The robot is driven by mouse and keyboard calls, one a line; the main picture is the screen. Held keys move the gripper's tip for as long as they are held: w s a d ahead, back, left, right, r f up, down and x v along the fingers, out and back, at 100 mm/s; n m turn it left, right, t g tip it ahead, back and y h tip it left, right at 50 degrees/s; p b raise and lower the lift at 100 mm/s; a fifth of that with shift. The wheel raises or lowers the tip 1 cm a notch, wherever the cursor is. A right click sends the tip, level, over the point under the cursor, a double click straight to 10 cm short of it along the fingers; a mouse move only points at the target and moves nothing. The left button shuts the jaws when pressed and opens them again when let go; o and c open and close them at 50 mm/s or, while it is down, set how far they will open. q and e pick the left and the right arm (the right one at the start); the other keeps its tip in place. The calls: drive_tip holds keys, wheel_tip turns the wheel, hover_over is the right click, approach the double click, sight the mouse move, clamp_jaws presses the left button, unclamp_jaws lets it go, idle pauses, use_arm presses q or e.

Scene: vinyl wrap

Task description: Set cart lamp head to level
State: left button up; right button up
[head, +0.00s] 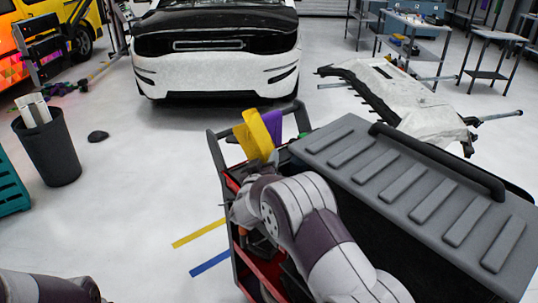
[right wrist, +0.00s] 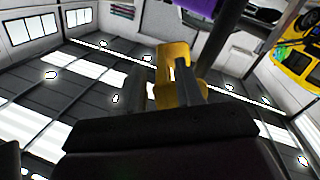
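The cart lamp head, as far as I can tell, is the yellow piece (head: 257,136) above the left end of the tool cart (head: 300,120). It stands steeply tilted, with its lower end hidden by my right arm. My right gripper (head: 252,168) is at its lower part, mostly hidden by my wrist. In the right wrist view the yellow piece (right wrist: 173,60) shows between and beyond the two dark fingers (right wrist: 174,88). The fingers stand apart; whether they press on it is unclear. Of my left arm only a link shows at the bottom left; its gripper is out of view.
A purple piece (head: 273,122) stands right behind the lamp head. The cart has a ribbed grey lid (head: 400,185) on its right and a red tray (head: 262,270) below. A black bin (head: 47,150) stands left. A white car (head: 216,65) is behind; the floor between is mostly clear.

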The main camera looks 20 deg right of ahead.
drive_tip(key=shift+x, duration=1.2)
clamp_jaws()
use_arm(q)
drive_tip(key=shift+r, duration=0.1)
